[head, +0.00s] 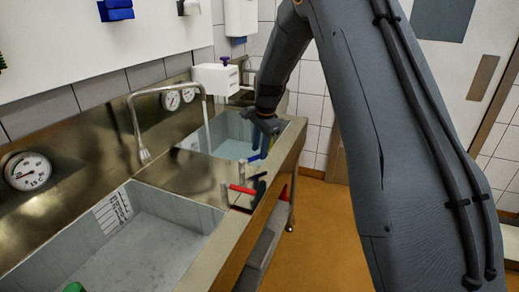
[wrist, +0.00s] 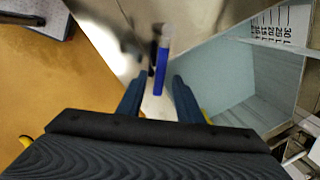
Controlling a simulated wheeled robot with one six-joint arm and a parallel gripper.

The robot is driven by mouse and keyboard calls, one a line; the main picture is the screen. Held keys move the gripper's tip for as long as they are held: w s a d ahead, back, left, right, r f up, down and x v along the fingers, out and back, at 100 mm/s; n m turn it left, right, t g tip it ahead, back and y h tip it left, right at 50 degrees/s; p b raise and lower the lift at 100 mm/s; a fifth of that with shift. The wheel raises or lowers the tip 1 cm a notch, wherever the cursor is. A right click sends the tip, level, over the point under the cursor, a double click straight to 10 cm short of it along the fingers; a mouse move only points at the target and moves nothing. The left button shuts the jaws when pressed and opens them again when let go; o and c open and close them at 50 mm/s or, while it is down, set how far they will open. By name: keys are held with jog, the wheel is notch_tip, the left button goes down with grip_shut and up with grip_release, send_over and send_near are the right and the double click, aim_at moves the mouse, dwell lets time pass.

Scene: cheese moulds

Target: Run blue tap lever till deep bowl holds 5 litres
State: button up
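The blue tap lever (head: 254,157) stands at the sink's front edge, below my gripper (head: 266,128) in the head view. In the wrist view the blue lever (wrist: 160,70) lies between the fingertips of my gripper (wrist: 160,84), with a gap showing on each side. My gripper is open. One bowl (head: 75,262) is near, with a marked scale on its wall. The other bowl (head: 236,148) is farther off and bluish inside. I cannot tell which one is the deep bowl. A bowl with a numbered scale (wrist: 284,22) also shows at right in the wrist view.
A red lever (head: 241,189) stands nearer on the same edge. A bent spout (head: 143,152) hangs over the near side of the sink, with no stream visible. Round gauges (head: 28,172) sit on the back panel. The orange floor (head: 325,225) at right looks clear.

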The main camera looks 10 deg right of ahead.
jog(key=shift+w+f, duration=0.15)
jog(key=shift+f, duration=0.6)
grip_shut()
